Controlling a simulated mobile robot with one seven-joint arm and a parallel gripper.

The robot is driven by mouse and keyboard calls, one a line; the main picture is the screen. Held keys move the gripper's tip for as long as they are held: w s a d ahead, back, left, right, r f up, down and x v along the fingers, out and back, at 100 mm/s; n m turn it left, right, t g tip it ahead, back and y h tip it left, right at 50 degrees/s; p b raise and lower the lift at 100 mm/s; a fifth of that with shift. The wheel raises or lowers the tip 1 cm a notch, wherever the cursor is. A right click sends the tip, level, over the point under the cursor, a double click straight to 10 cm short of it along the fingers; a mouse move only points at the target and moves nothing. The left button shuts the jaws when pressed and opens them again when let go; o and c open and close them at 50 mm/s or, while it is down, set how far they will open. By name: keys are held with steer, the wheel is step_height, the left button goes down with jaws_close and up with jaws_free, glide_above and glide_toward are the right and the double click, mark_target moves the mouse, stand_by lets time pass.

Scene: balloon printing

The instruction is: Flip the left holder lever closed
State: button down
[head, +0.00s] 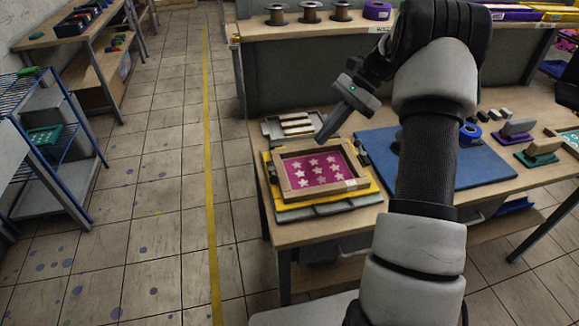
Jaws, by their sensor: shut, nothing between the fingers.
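The printing holder has a yellow base (376,190) on the wooden table. A wooden frame (281,181) with a magenta screen (313,180) and pale stars lies on it. A small dark piece (271,170) at the frame's left edge may be the left holder lever. Another dark clamp-like part (362,156) is at its right edge. Both are too small to tell how they are set. My gripper (322,138) is shut and empty, tilted down to the left over the frame's back edge. It looks apart from both dark parts.
A tray with pale bars (272,131) lies behind the frame. A blue mat (408,185) lies to the right, partly hidden by my arm. Stamp-like tools (537,151) stand farther right. Spools (312,12) stand on the back shelf. The floor left of the table is clear.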

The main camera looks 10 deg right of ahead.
steer(key=shift+a, duration=0.1)
glide_toward(272, 171)
steer(key=s+f, duration=0.1)
steer(key=f, duration=0.1)
steer(key=s+d+f, duration=0.1)
steer(key=s+f, duration=0.1)
steer(key=shift+s+d, duration=0.1)
steer(key=shift+s, duration=0.2)
steer(key=shift+s+a+f, duration=0.1)
steer(key=shift+a, duration=0.45)
steer(key=shift+s+a+f, duration=0.1)
steer(key=shift+a, duration=0.5)
steer(key=shift+s+a+f, duration=0.1)
steer(key=shift+a, duration=0.45)
